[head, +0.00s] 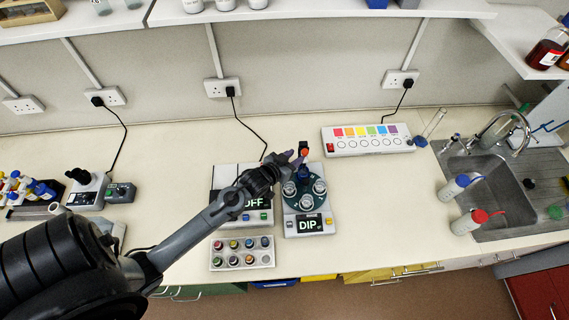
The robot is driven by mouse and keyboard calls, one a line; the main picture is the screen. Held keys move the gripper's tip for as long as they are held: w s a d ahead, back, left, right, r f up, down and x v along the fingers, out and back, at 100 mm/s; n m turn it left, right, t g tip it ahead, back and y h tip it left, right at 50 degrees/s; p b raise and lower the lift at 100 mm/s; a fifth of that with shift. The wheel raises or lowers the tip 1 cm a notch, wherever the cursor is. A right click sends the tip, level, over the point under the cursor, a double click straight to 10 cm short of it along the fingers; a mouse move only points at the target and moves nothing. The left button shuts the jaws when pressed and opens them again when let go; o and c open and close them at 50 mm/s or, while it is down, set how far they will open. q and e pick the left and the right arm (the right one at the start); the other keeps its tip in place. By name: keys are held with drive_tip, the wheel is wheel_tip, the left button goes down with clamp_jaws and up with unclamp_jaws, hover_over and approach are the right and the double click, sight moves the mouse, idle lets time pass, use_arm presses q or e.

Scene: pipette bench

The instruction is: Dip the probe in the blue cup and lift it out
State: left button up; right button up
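A white dipping unit with a lit "DIP" display (309,223) stands near the middle of the bench. Its dark green round plate (304,206) carries several clear cups. A blue patch at the back of the plate (303,174) may be the blue cup; the gripper partly covers that area. My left gripper (297,157) reaches over the back of the unit, next to a small part with an orange-red spot (304,152). That part may be the probe, but it is too small to tell. Whether the fingers hold it cannot be seen. My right gripper is out of view.
A unit reading "OFF" (254,203) lies under my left arm, left of the dipping unit. A rack of coloured caps (242,261) is in front of it. A colour-strip box (367,139) stands at the back right.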

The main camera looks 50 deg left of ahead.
use_arm(q)
drive_tip(key=shift+b+v, duration=0.3)
drive_tip(key=shift+v, duration=2.4)
drive_tip(key=s+d+r+g+h+p, duration=0.2)
drive_tip(key=s+d+r+g+p, duration=0.25)
drive_tip(key=s+d, duration=0.6)
drive_tip(key=s+d+r+m+g, duration=0.1)
drive_tip(key=s+d+m+g, duration=0.2)
drive_tip(key=s, duration=0.6)
drive_tip(key=shift+d+g+p, duration=0.4)
drive_tip(key=shift+d+g, duration=0.1)
drive_tip(key=shift+g, duration=0.65)
drive_tip(key=shift+s, duration=0.1)
